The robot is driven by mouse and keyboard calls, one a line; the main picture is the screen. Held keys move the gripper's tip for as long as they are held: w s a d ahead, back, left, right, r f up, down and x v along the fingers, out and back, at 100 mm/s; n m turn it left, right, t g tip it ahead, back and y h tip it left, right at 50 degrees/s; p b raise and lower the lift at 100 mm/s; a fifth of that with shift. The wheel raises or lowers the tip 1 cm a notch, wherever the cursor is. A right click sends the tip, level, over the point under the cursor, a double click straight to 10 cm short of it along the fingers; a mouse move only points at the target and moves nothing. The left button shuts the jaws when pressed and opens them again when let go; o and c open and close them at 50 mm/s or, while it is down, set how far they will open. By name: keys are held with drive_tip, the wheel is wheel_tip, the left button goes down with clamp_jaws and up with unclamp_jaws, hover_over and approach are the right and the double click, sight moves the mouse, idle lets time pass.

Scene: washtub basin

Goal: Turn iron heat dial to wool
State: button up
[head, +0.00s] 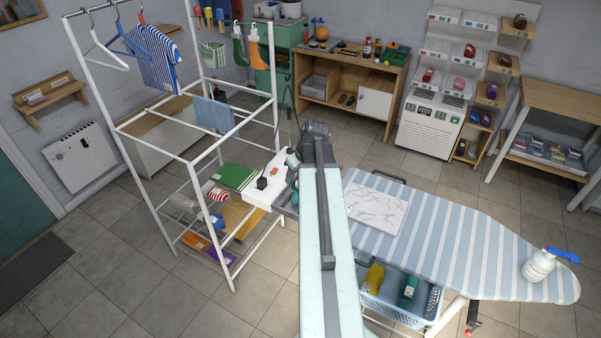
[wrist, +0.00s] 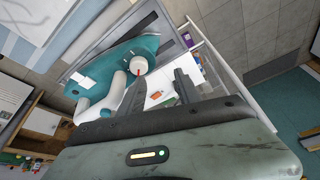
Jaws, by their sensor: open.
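The iron (wrist: 140,46) shows in the wrist view with a teal body and a pale curved handle (wrist: 112,92). Its heat dial (wrist: 138,65) is a round white knob with a red mark; any lettering is too small to read. My gripper (wrist: 159,76) is open, its two dark fingers apart and nothing between them. The left fingertip is close by the dial in the picture; I cannot tell whether they touch. In the head view my arm covers most of the iron, and only a bit of it (head: 293,159) shows beside the arm.
The striped ironing board (head: 455,240) extends right, bearing a marbled white sheet (head: 377,208) and a spray bottle (head: 539,265). A white drying rack (head: 190,170) stands left. Open tiled floor (head: 110,270) lies at the front left.

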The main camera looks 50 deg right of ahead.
drive_tip(key=s+d, duration=0.2)
drive_tip(key=d, duration=0.2)
drive_tip(key=b+x, duration=0.7)
drive_tip(key=shift+w, duration=0.15)
drive_tip(key=shift+r, duration=0.1)
